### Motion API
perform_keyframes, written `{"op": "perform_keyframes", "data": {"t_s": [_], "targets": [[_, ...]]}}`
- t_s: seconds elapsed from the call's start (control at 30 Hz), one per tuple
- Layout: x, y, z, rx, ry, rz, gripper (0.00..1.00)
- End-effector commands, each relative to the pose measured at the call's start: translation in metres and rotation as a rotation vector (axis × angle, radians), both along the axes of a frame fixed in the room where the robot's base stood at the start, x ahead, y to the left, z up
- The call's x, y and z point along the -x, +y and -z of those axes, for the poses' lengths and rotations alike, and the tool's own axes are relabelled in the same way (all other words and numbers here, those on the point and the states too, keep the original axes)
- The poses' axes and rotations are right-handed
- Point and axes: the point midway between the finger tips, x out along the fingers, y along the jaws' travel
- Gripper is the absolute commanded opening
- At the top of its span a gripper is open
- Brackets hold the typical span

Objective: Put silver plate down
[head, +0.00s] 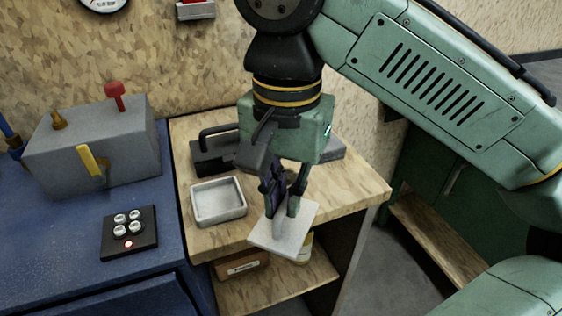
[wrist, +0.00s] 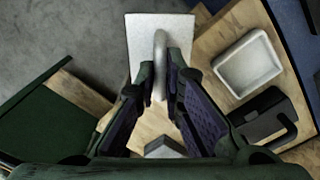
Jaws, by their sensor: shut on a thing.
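The silver plate (head: 284,234) is a flat, pale grey square with a raised, rounded handle on top. My gripper (head: 279,204) is shut on that handle and holds the plate near the front edge of the wooden table (head: 345,194). In the wrist view the plate (wrist: 148,40) shows between the fingers (wrist: 160,85), and part of it reaches past the table edge over the floor. The plate looks raised above the tabletop, but I cannot tell the exact gap. The fingers hide part of the handle.
An empty pale tray (head: 243,201) sits left of the plate on the table. A black object with a handle (head: 213,155) lies behind it. A blue bench (head: 60,235) with a grey box (head: 90,150) and a button panel (head: 129,232) stands at left. A lower shelf (head: 285,285) holds a brown box (head: 241,265).

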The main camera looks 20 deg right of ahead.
Motion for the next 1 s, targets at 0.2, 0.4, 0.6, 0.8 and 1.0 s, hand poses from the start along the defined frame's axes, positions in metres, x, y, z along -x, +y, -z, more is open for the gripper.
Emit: {"op": "perform_keyframes", "data": {"t_s": [0.2, 0.4, 0.6, 0.8, 1.0], "targets": [[-0.057, -0.019, 0.002, -0.004, 0.002, -0.001, 0.0], [-0.099, -0.034, 0.007, -0.001, 0.0, 0.0, 0.0], [-0.113, -0.04, 0.011, -0.001, 0.001, 0.0, 0.0], [-0.112, -0.041, 0.033, 0.001, 0.002, 0.0, 0.0], [-0.113, -0.04, 0.046, 0.001, -0.001, 0.0, 0.0]]}}
